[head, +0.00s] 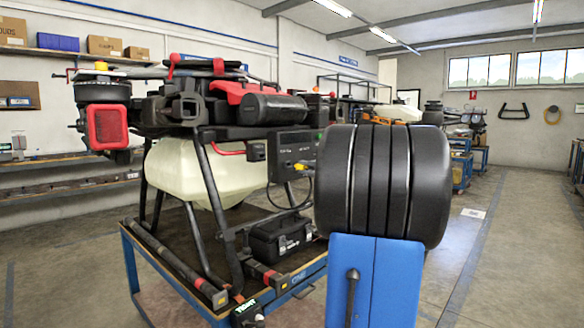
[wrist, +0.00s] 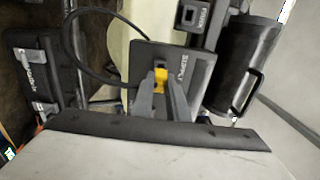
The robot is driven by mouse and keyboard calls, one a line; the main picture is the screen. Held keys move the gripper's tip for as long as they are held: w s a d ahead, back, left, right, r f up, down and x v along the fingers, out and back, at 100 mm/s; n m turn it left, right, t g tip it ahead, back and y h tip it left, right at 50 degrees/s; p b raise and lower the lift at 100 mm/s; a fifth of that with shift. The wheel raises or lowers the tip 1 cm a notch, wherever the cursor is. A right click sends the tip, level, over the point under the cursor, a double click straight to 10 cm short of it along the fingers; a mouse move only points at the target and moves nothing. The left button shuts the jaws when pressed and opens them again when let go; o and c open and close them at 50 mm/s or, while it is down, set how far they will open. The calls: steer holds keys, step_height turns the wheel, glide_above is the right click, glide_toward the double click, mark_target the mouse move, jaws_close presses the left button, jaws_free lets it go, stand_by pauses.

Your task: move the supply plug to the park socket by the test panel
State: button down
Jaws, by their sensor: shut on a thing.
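The yellow supply plug (wrist: 160,77) is between the fingertips of my gripper (wrist: 159,84) in the wrist view, in front of the dark test panel (wrist: 186,66). My gripper is shut on it. In the head view the yellow plug (head: 300,166) shows at the panel (head: 290,143), and my arm hides the gripper. I cannot tell whether the plug is seated in the panel. A black cable loops from the plug area down toward a black case (head: 280,236). A small dark box with a square opening (head: 256,150), possibly the park socket, is beside the panel; it also shows in the wrist view (wrist: 191,15).
The drone with its cream tank (head: 185,172) stands on a blue-framed cart (head: 140,262). Its legs and a black cylinder (wrist: 240,65) are close around the panel. The black case is at left in the wrist view (wrist: 38,68). Open floor lies to the right.

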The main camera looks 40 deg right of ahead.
steer(key=shift+s, duration=0.65)
steer(key=shift+s, duration=0.15)
